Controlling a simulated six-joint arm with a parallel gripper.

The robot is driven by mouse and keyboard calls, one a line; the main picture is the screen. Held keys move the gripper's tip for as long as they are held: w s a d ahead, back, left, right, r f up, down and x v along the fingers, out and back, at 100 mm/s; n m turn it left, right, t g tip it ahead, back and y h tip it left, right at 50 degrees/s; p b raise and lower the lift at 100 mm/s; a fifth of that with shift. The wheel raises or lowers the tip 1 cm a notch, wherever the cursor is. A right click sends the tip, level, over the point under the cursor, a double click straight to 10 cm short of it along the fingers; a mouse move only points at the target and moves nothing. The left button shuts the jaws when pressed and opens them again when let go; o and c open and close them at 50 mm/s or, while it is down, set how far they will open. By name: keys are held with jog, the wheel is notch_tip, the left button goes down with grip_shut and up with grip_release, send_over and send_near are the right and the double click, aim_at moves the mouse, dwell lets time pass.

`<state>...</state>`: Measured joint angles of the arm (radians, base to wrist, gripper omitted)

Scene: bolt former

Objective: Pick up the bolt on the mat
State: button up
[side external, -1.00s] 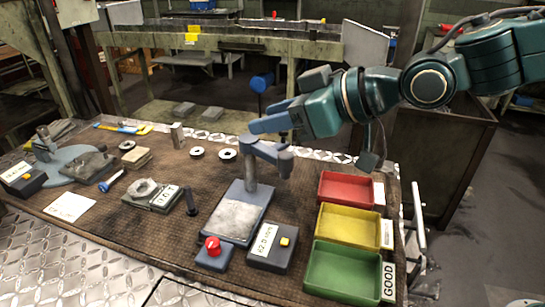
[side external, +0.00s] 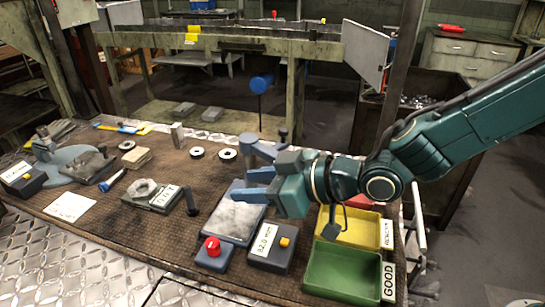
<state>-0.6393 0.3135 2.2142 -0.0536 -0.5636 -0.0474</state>
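A dark bolt (side external: 192,200) stands upright, its wider head at the top, on the brown textured mat (side external: 150,235), left of the grey plate of the press. My gripper (side external: 253,184) reaches in from the right, fingers pointing left, over the grey plate. Its two blue fingers are apart with nothing seen between them. The bolt is to the left of the fingertips and slightly lower in the picture, clear of them.
The press (side external: 232,222) stands right of the bolt, its post partly hidden by my gripper. A red-button box (side external: 212,255) and a labelled box (side external: 271,246) sit in front. A yellow tray (side external: 345,225) and green tray (side external: 343,272) lie right. A gauge block (side external: 152,195) stands left.

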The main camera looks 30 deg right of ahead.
send_near(189, 188)
jog(key=shift+x, duration=1.35)
jog(key=shift+w, duration=0.1)
jog(key=shift+x, duration=2.7)
jog(key=shift+c, duration=0.2)
grip_shut()
